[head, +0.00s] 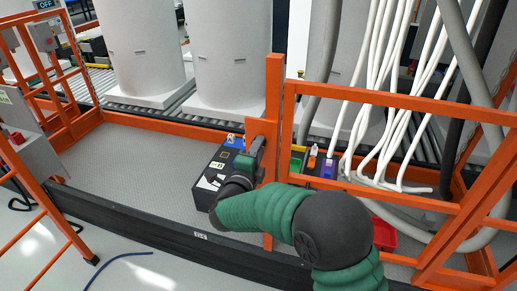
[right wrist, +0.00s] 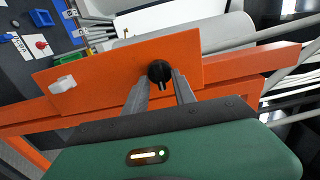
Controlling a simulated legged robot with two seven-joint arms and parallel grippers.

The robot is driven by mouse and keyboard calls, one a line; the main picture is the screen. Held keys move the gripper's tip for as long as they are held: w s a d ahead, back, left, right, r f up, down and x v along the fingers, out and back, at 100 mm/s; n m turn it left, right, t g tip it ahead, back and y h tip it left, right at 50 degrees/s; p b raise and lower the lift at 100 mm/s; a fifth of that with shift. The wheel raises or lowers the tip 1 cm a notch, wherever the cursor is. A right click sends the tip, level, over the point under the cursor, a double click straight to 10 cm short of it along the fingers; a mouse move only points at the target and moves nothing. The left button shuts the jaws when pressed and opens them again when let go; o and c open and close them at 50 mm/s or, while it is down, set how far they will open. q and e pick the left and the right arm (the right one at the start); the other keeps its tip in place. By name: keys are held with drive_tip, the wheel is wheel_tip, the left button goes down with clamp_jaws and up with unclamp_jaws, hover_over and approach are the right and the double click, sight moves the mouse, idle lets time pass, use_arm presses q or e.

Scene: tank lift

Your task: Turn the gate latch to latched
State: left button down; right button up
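The gate latch shows in the right wrist view as a round black knob (right wrist: 159,72) on a flat orange plate (right wrist: 105,75). A small white block (right wrist: 62,84) sits on the plate left of it. In the head view the orange gate post (head: 273,90) stands mid-picture, and my right gripper (head: 257,147) reaches its plate. The knob is hidden there. In the right wrist view the two grey fingers of my right gripper (right wrist: 162,84) stand either side of the knob, tips close to it. I cannot tell whether they press on it. My left gripper is out of view.
An orange gate frame (head: 400,98) extends right of the post. White hoses (head: 375,90) hang behind it. A black box (head: 212,180) stands left of the post on the grey platform (head: 130,155). Large white tanks (head: 230,50) stand on rollers behind. A dark kerb (head: 150,225) edges the platform.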

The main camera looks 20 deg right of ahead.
drive_tip(key=shift+w+a, duration=0.15)
drive_tip(key=shift+a, duration=0.25)
drive_tip(key=c, duration=0.3)
drive_tip(key=shift+a, duration=0.25)
clamp_jaws()
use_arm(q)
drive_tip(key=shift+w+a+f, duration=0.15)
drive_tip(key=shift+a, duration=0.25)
use_arm(e)
drive_tip(key=shift+d, duration=0.25)
drive_tip(key=shift+f, duration=0.1)
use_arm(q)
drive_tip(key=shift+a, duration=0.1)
use_arm(e)
drive_tip(key=shift+n, duration=0.3)
use_arm(q)
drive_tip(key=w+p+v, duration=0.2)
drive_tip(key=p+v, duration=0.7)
drive_tip(key=p, duration=0.1)
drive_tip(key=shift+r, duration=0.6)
use_arm(e)
drive_tip(key=shift+d+r+n, duration=0.1)
drive_tip(key=shift+r+n, duration=0.1)
drive_tip(key=shift+n, duration=4.1)
drive_tip(key=shift+r+n, duration=0.2)
drive_tip(key=shift+n, duration=4.1)
